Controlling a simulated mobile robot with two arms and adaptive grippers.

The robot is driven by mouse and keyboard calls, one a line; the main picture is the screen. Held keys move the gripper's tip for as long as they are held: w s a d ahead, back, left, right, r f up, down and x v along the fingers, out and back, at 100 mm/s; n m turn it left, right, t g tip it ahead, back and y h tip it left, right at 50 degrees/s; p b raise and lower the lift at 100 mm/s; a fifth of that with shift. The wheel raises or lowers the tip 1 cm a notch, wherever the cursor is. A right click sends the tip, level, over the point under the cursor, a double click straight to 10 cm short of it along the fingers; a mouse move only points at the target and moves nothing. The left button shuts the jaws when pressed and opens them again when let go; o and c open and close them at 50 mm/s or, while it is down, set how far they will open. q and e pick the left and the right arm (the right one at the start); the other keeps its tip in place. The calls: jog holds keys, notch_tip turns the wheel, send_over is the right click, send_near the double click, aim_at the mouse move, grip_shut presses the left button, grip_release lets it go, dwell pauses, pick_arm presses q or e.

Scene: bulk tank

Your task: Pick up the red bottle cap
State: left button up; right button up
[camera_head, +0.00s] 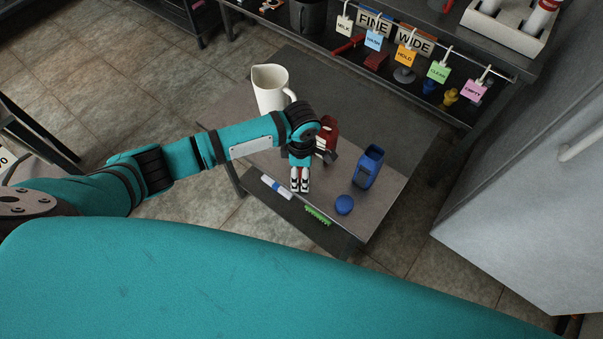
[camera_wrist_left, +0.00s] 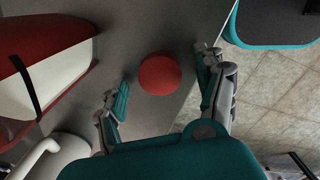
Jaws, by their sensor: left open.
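The red bottle cap (camera_wrist_left: 159,73) is a round red disc on the grey table, in the upper middle of the left wrist view. My left gripper (camera_head: 300,182) points down over the table in the head view; the cap is hidden there, apparently by the gripper or arm. In the left wrist view the fingers of this gripper (camera_wrist_left: 166,70) are spread apart, one to each side of the cap in the picture. I cannot tell whether they touch it. The red bottle (camera_head: 330,132) stands just behind the gripper and shows with a white panel in the wrist view (camera_wrist_left: 55,75). My right gripper is out of view.
A white jug (camera_head: 271,90) stands on the table's far left. A blue bottle (camera_head: 369,167) and a blue cap (camera_head: 344,205) are to the right. A white and blue tube (camera_head: 276,187) and a green brush (camera_head: 318,214) are near the gripper. A pale cabinet (camera_head: 530,170) stands right.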

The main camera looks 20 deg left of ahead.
pick_arm(q)
jog(key=c, duration=0.8)
jog(key=shift+c, duration=0.3)
jog(key=shift+r, duration=0.15)
